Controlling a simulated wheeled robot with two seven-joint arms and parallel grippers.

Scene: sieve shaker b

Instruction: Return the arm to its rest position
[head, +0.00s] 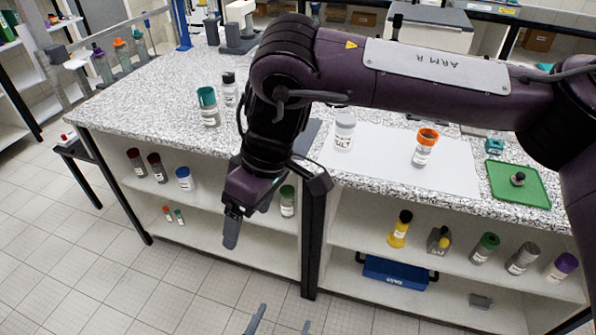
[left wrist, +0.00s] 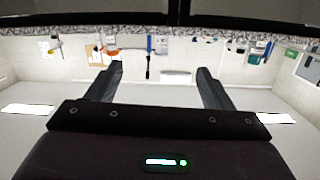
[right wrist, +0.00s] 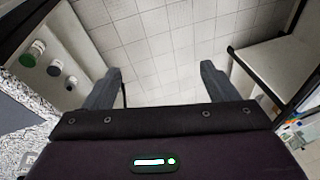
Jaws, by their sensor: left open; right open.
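My right arm, marked ARM R, crosses the head view from the right edge, and its forearm bends down in front of the bench. My right gripper (head: 231,230) hangs over the floor before the shelf front, empty. In the right wrist view its fingers (right wrist: 161,75) are wide apart with floor tiles between them. My left gripper (head: 280,323) shows only as two separate fingertips at the bottom edge of the head view. In the left wrist view its fingers (left wrist: 160,75) are wide apart with nothing between them.
The speckled bench (head: 130,105) holds a green-capped jar (head: 208,107), an orange-topped jar (head: 424,150) and a green mat (head: 520,188). Shelves below hold several bottles and a blue case (head: 398,272). Part of the bench is hidden behind my right arm. Tiled floor (head: 90,270) at the left is clear.

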